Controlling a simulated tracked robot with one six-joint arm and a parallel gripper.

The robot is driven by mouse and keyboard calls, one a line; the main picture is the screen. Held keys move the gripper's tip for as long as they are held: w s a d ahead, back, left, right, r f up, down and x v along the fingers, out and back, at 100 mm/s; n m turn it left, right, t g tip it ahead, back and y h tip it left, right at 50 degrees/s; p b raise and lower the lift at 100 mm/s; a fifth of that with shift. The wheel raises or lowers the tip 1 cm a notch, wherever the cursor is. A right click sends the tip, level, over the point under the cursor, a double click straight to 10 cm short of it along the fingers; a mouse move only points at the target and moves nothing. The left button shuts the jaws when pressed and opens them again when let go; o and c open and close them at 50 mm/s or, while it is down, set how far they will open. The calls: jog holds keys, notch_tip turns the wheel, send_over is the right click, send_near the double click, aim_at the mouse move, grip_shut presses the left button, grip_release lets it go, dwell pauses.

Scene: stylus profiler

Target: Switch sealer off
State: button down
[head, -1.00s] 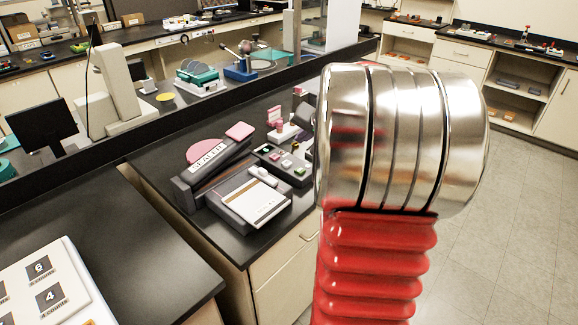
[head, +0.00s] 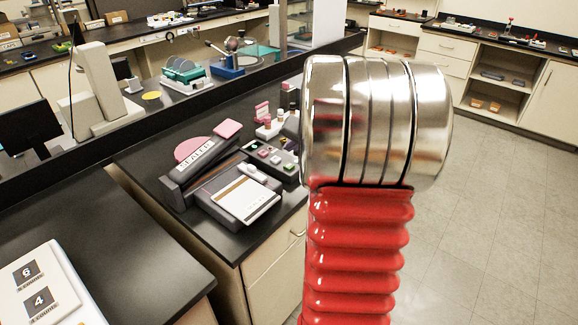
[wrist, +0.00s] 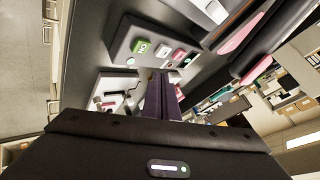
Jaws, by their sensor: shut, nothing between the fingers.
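The sealer (head: 178,186) is a dark grey machine with a "SEALER" label and a flat pad in front, on the black bench in the head view. A grey control box (head: 289,172) with small coloured buttons sits to its right. In the wrist view the control box (wrist: 118,45) shows a green button (wrist: 142,47), a pale pink-and-white button, a red button (wrist: 179,54) and a round green spot. My gripper (wrist: 163,74) is shut and empty, its dark fingers pointing toward the box near these buttons. In the head view my arm hides the gripper. I cannot tell whether it touches the box.
Small pink and white items (head: 268,125) stand behind the control box, partly hidden by my arm. A white board with number cards (head: 38,300) lies on the left bench. A dark rail (head: 100,150) runs behind the sealer. The floor (head: 500,200) at right is clear.

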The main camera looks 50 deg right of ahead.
aim_at(291, 168)
jog(key=shift+f, duration=2.05)
jog(key=shift+f, duration=0.75)
dwell(1.4)
dwell(0.3)
jog(key=shift+r, duration=0.85)
jog(key=shift+r, duration=2.5)
jog(key=shift+a, duration=0.1)
